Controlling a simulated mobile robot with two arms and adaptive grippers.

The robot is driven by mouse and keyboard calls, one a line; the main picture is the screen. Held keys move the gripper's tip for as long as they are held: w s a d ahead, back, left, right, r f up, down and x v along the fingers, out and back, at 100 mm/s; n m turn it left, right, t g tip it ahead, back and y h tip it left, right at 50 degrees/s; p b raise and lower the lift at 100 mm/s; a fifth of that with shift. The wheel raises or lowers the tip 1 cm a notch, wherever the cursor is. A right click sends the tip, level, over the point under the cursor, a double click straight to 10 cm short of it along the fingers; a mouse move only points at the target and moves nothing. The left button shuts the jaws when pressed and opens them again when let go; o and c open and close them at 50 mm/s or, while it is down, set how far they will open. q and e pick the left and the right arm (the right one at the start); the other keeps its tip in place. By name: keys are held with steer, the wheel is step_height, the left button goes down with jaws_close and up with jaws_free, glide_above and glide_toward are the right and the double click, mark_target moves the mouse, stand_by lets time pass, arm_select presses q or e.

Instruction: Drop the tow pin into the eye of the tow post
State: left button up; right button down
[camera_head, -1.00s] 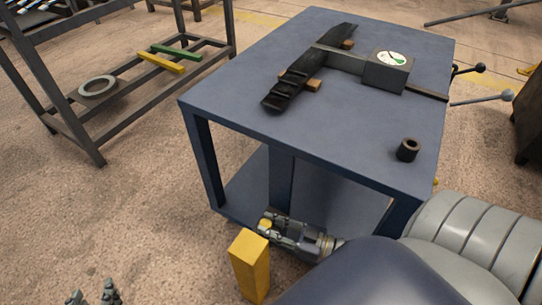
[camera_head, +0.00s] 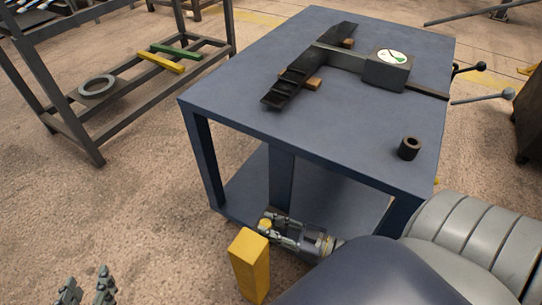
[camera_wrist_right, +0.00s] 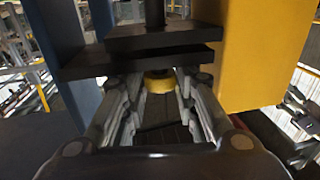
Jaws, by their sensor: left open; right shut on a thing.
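The tow post (camera_head: 250,266) is a yellow upright block below the front of the blue table; it also fills the upper right of the right wrist view (camera_wrist_right: 265,50). Beside it in that view are dark flat plates (camera_wrist_right: 165,38); the eye itself cannot be made out. My right gripper (camera_head: 268,222) is shut on the tow pin, whose round yellow head (camera_wrist_right: 158,82) shows between the fingers, against the plates. A dark rod (camera_wrist_right: 155,12) lies in line with it beyond the plates; whether it is the pin's shaft is unclear. My left gripper (camera_head: 87,288) is open and empty, low at left.
The blue table (camera_head: 230,85) stands behind my right gripper. It carries a dark bar (camera_head: 285,88), a gauge box (camera_head: 387,70) and a black ring (camera_head: 409,149). A metal rack (camera_head: 85,140) stands at upper left.

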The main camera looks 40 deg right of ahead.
steer(key=c, duration=1.2)
jaws_free()
steer(key=shift+f, duration=0.15)
steer(key=shift+s+f, duration=0.1)
steer(key=shift+s, duration=0.1)
steer(key=v, duration=1.1)
steer(key=shift+s+d+r, duration=0.2)
steer(key=shift+d, duration=0.3)
